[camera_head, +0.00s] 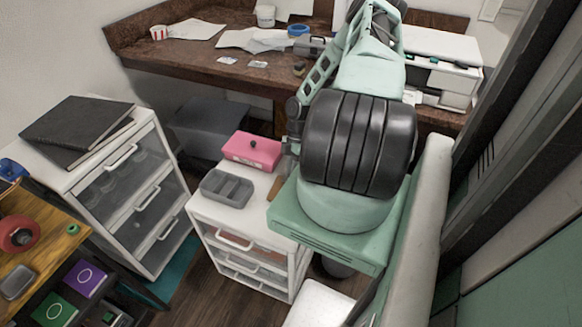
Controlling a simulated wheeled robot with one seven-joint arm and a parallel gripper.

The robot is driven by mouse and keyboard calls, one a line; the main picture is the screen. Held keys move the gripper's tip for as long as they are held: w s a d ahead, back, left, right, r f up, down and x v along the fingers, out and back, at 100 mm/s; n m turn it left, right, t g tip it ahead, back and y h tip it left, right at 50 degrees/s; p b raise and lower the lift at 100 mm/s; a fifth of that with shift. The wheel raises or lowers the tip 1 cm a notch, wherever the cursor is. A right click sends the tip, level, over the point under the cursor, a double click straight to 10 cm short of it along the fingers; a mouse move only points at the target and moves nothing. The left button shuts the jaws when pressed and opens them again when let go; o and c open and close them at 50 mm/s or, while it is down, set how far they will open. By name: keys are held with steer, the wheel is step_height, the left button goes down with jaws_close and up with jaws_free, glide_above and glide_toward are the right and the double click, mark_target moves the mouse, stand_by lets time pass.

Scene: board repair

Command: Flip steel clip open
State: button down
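I cannot make out the steel clip in the head view. My arm, pale green with a ribbed black joint, fills the centre and right of the picture. Its far end comes down on the left beside the right end of a pink box (250,151). A small grey part there, low over the white drawer unit (218,215), seems to be my gripper (287,160). It is small and partly hidden behind the arm, so its fingers cannot be read. A narrow brown piece (275,187) lies on the unit top, partly covered by my arm.
A grey divided tray (227,189) sits in front of the pink box. A second drawer unit (125,195) with black folders (75,127) stands left. A brown desk (190,68) with papers and a printer (440,65) runs along the back. A wooden table (40,245) is at lower left.

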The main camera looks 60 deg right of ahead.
steer(key=d+y+b, duration=0.1)
steer(key=b, duration=0.1)
steer(key=f+y+b, duration=0.1)
steer(key=y+b, duration=0.1)
steer(key=b, duration=0.1)
steer(key=shift+w+d+f+g+y, duration=0.15)
steer(key=shift+d+f+g+y, duration=0.05)
steer(key=shift+d+g+y, duration=0.15)
steer(key=y+b, duration=0.1)
steer(key=b, duration=0.1)
steer(key=d+y+b, duration=0.1)
steer(key=b, duration=0.1)
steer(key=shift+f+y+b, duration=0.1)
steer(key=shift+y+b, duration=0.15)
steer(key=shift+b, duration=0.1)
steer(key=shift+d+g+y+b, duration=0.1)
steer(key=shift+g+y+b, duration=0.15)
steer(key=shift+y+b, duration=0.45)
steer(key=shift+b, duration=0.3)
steer(key=c, duration=1.3)
jaws_free()
steer(key=shift+c, duration=0.2)
steer(key=shift+r, duration=0.2)
